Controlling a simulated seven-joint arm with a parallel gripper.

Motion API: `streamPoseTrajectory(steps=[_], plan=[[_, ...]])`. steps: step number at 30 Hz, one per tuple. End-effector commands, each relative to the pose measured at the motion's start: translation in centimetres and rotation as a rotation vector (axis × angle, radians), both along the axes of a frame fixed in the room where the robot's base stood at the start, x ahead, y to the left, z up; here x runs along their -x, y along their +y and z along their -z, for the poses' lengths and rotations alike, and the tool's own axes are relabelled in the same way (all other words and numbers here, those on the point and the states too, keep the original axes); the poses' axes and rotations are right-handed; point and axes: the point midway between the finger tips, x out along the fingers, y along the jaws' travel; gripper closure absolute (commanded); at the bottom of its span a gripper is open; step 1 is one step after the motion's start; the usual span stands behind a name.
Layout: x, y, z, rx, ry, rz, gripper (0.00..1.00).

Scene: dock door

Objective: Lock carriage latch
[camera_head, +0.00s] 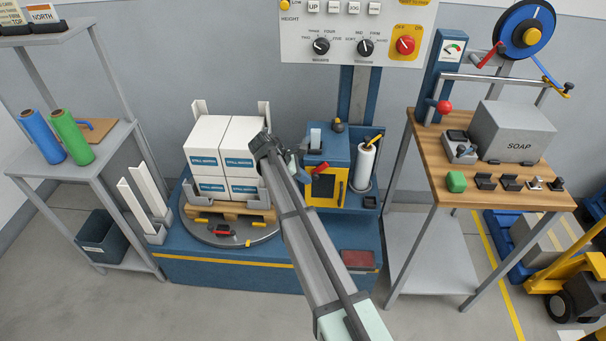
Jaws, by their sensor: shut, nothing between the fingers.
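The film carriage is a blue box with a yellow front (326,190) on the blue mast (359,100). A dark upright handle (341,189) shows on its yellow front. A small yellow-tipped lever (375,138) stands at the top of the white film roll (364,167). I cannot tell which of these is the latch, or its position.
White cartons (215,150) sit on a wooden pallet (230,206) on the round turntable (202,231), left of my arm. A control panel (352,30) hangs above. A wooden workbench (490,185) stands right, grey shelves (70,165) left. Floor in front is clear.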

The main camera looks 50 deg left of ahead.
Motion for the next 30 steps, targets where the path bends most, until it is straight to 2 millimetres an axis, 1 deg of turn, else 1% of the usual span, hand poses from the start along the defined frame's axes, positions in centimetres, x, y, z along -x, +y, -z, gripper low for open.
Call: streamPoseTrajectory(steps=[3,7,30], plan=[[-0.27,-0.3,0.75,0.001,0.0,0.001,1.0],[-0.49,-0.5,1.23,0.0,0.001,0.001,1.0],[-0.48,-0.47,1.24,-0.001,0.001,0.0,1.0]])
